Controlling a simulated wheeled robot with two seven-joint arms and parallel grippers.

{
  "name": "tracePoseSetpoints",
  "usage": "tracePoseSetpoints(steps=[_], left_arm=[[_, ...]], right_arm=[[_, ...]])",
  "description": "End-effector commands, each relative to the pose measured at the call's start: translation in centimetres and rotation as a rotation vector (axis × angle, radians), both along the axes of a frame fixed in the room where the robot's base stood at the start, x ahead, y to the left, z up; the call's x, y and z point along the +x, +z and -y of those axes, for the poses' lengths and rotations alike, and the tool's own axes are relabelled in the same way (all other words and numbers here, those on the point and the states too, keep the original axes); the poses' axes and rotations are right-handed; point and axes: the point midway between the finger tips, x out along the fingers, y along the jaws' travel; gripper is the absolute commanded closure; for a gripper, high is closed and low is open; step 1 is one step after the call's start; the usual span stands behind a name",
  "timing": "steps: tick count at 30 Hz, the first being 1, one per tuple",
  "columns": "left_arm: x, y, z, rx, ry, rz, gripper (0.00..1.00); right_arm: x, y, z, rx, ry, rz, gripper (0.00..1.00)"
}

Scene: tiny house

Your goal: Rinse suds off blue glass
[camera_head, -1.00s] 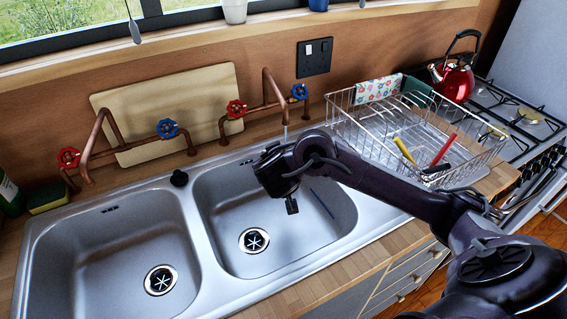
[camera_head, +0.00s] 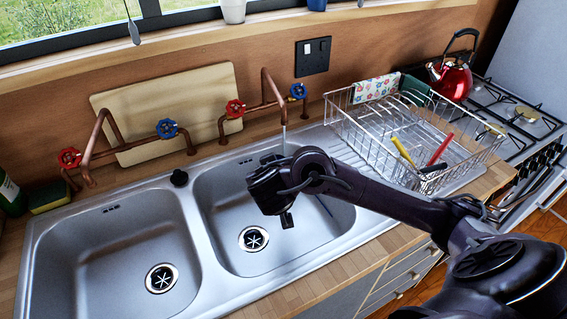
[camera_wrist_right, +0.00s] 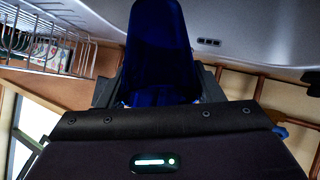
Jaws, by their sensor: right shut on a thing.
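My right gripper (camera_head: 287,220) is over the right sink basin (camera_head: 225,215), its arm coming in from the right. In the right wrist view it is shut on the blue glass (camera_wrist_right: 158,45), which is dark blue and sits between the fingers. In the head view the glass is hidden behind my wrist. I cannot make out suds on it. The right copper tap (camera_head: 266,90) has a red and a blue handle. A thin pale stream of water (camera_head: 284,138) falls from its spout just behind my wrist. My left gripper is not in view.
A wire dish rack (camera_head: 345,125) with a yellow-handled and a red-handled utensil stands right of the sink. The left basin (camera_head: 110,250) is empty. A red kettle (camera_head: 452,78) stands on the stove. A cutting board (camera_head: 165,100) leans behind the taps.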

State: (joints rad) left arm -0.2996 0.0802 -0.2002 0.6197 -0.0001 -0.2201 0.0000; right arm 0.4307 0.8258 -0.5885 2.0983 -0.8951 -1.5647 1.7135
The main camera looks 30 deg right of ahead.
Motion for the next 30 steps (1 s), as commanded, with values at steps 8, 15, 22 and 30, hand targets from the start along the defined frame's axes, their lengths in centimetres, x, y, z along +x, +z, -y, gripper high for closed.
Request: tracePoseSetpoints(steps=[8, 15, 22, 30], left_arm=[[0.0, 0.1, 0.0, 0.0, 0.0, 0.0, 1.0], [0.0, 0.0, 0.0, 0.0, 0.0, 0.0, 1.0], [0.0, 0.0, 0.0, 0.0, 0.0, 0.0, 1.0], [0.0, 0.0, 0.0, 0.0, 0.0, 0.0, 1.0]], right_arm=[[-1.1, 0.0, -1.8, 0.002, 0.001, 0.001, 0.69], [-2.1, 0.0, -3.3, 0.0, 0.0, 0.001, 0.69], [-2.4, 0.1, -3.7, -0.001, -0.002, 0.001, 0.69], [-2.3, 0.1, -3.7, -0.001, -0.002, 0.001, 0.69]])
